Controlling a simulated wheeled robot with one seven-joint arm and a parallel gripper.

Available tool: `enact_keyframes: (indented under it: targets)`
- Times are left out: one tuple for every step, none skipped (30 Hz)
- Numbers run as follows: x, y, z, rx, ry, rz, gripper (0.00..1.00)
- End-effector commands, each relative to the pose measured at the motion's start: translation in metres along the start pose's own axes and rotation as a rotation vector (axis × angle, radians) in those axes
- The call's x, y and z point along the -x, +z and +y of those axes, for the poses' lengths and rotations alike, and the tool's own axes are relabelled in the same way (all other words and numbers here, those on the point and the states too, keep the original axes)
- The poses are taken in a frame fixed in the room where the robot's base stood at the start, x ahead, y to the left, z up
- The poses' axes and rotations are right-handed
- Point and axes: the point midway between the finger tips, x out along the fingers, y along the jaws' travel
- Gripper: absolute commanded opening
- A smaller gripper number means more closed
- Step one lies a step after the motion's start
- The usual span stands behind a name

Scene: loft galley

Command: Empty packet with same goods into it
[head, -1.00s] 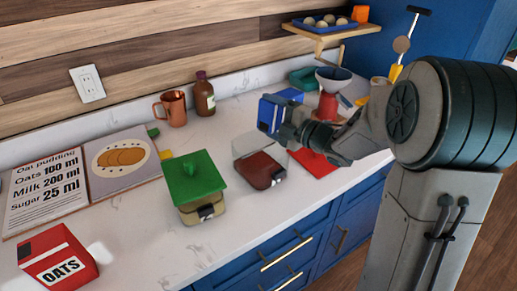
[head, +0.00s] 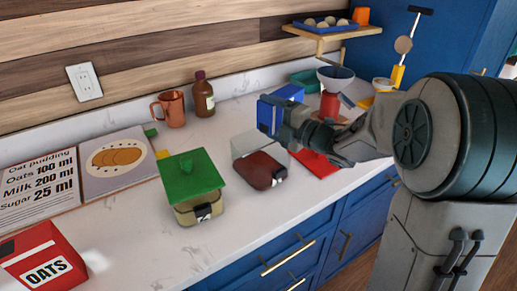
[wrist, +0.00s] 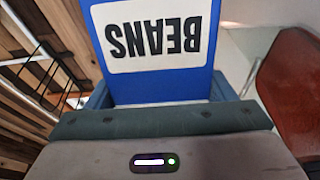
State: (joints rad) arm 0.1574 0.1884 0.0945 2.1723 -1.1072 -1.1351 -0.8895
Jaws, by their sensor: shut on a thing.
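My gripper (head: 287,125) is shut on a blue packet (head: 268,114), held above the counter behind the dark-red jar. In the wrist view the packet (wrist: 155,85) has a white label reading BEANS, upside down. A clear jar (head: 245,145) with dark-red contents stands uncovered on the counter, in front of the packet. Another jar (head: 187,212) with pale contents has a green lid (head: 190,173) on it. A red packet (head: 35,245) labelled OATS stands at the lower left. A flat red piece (head: 318,163) lies right of the dark-red jar, partly behind my arm.
A copper mug (head: 170,108) and a brown bottle (head: 203,97) stand near the wall. A recipe board (head: 35,190) and a picture board lie at the left. A bowl (head: 335,78) and a red item stand behind my arm. The front counter between OATS packet and green-lidded jar is clear.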

Motion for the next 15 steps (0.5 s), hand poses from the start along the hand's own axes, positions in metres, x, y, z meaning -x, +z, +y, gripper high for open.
enact_keyframes:
  targets:
    - [-0.0001, -0.0003, -0.0001, 0.009, 0.002, 0.0, 0.33]
    - [-0.0001, -0.0004, 0.0, 0.013, 0.002, 0.0, 0.33]
    - [-0.0001, -0.0007, 0.0001, 0.018, 0.002, 0.0, 0.33]
    - [0.0, -0.0008, 0.0001, 0.022, 0.002, 0.0, 0.33]
    - [0.0, -0.001, 0.0002, 0.026, 0.002, 0.0, 0.33]
    - [0.0, -0.0012, 0.0003, 0.031, 0.002, 0.0, 0.33]
    - [0.0, -0.0013, 0.0004, 0.034, 0.001, 0.0, 0.33]
    - [0.0, -0.0014, 0.0004, 0.037, 0.001, 0.0, 0.33]
    - [0.0, -0.0016, 0.0005, 0.042, 0.001, 0.0, 0.33]
    - [0.0, -0.0018, 0.0005, 0.045, 0.001, 0.0, 0.33]
    - [0.0, -0.0019, 0.0005, 0.048, 0.001, 0.0, 0.33]
    - [-0.0001, -0.0021, 0.0005, 0.052, 0.001, 0.001, 0.33]
    - [-0.0001, -0.0023, 0.0006, 0.056, 0.001, 0.001, 0.33]
    - [-0.0001, -0.0025, 0.0007, 0.059, 0.001, 0.001, 0.33]
    - [-0.0001, -0.0027, 0.0008, 0.063, 0.001, 0.001, 0.33]
